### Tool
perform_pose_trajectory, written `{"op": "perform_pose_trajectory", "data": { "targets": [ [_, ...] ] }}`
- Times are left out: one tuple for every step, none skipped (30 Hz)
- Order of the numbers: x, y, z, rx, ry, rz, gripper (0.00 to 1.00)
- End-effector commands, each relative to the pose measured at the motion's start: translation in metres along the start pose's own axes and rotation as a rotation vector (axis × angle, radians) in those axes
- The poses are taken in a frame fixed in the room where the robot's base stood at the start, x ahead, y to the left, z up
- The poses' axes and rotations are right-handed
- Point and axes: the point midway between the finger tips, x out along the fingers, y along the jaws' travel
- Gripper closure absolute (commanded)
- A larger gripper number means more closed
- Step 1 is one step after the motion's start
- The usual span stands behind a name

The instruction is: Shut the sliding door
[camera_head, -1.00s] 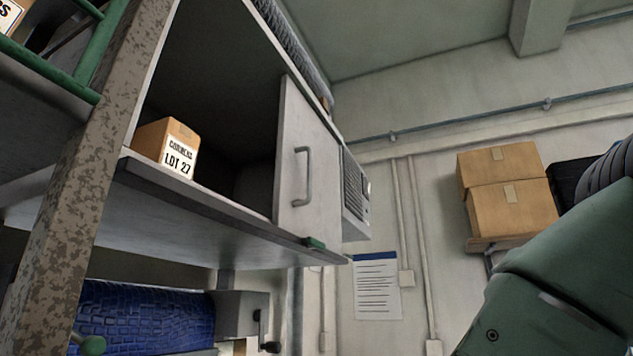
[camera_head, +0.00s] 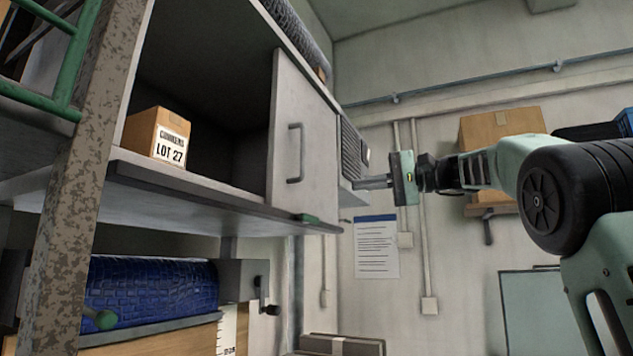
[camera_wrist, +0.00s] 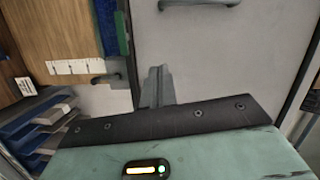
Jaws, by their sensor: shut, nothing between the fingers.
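The sliding door (camera_head: 305,140) is a pale grey panel covering the right part of the cabinet opening. The left part of the opening stands open. Its upright bar handle (camera_head: 295,153) is near the door's left edge. My gripper (camera_head: 358,184) is to the right of the door and handle, its narrow fingers pointing left. The fingers are shut and empty, and I cannot tell whether they touch anything. In the wrist view the shut fingers (camera_wrist: 156,86) show before a pale grey panel that looks like the door, with part of a handle at the top edge.
A cardboard box labelled LOT 27 (camera_head: 156,138) stands inside the open left part of the cabinet (camera_head: 170,178). A small green piece (camera_head: 306,218) sits on the front ledge below the door. A vented grey unit (camera_head: 352,155) is beside the cabinet. A rusty post (camera_head: 70,220) stands at left.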

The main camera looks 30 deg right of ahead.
Motion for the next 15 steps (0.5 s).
{"op": "perform_pose_trajectory", "data": {
  "targets": [
    [-0.004, -0.009, 0.001, -0.016, -0.006, -0.016, 1.00],
    [-0.005, -0.012, 0.002, -0.022, -0.010, -0.023, 1.00],
    [-0.005, -0.015, 0.003, -0.026, -0.014, -0.028, 1.00],
    [-0.004, -0.016, 0.003, -0.028, -0.016, -0.031, 1.00],
    [-0.002, -0.017, 0.004, -0.028, -0.017, -0.032, 1.00],
    [0.002, -0.018, 0.004, -0.028, -0.017, -0.033, 1.00],
    [0.005, -0.018, 0.004, -0.028, -0.017, -0.033, 1.00],
    [0.010, -0.018, 0.004, -0.028, -0.019, -0.033, 1.00],
    [0.017, -0.019, 0.004, -0.028, -0.019, -0.033, 1.00],
    [0.022, -0.019, 0.005, -0.027, -0.020, -0.033, 1.00],
    [0.028, -0.020, 0.005, -0.026, -0.021, -0.033, 1.00],
    [0.036, -0.021, 0.005, -0.026, -0.020, -0.033, 1.00],
    [0.043, -0.021, 0.005, -0.027, -0.021, -0.032, 1.00],
    [0.049, -0.021, 0.005, -0.027, -0.021, -0.031, 1.00],
    [0.058, -0.021, 0.005, -0.025, -0.020, -0.031, 1.00]
  ]
}}
